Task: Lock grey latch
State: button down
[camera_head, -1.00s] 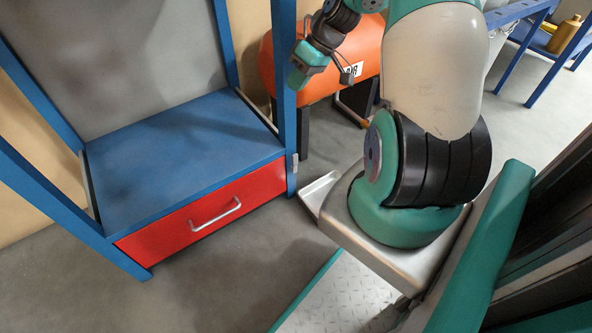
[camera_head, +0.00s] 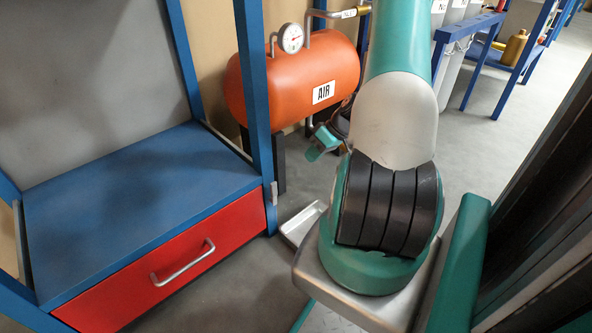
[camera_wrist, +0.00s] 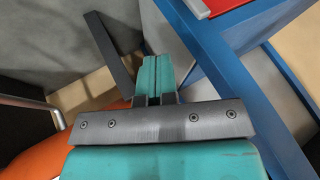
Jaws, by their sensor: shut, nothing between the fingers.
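The grey latch (camera_head: 273,193) is a small upright piece on the blue post at the right end of the red drawer (camera_head: 175,262). The drawer looks shut, with a silver bar handle on its front. My gripper (camera_head: 312,154) is right of the post and apart from the latch, partly hidden behind my own arm. In the wrist view my gripper's teal fingers (camera_wrist: 155,72) are together and empty. A pale grey piece (camera_wrist: 197,8) beside something red shows at the top there; I cannot tell whether it is the latch.
The blue frame (camera_head: 255,90) stands at left with a blue shelf (camera_head: 130,190) above the drawer. An orange air tank (camera_head: 290,80) with a gauge is behind. A metal tray (camera_head: 300,222) lies near my base. A blue bench (camera_head: 470,32) is at the back right.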

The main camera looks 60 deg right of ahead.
aim_at(276, 187)
jog(key=w+a+f+b, duration=0.5)
jog(key=a+f+b, duration=0.2)
jog(key=shift+w+a+f, duration=0.15)
jog(key=shift+a+f, duration=0.05)
jog(key=shift+w+a+r+p, duration=0.1)
jog(key=shift+a+r+p, duration=0.35)
jog(key=shift+p, duration=0.45)
jog(key=shift+f, duration=0.25)
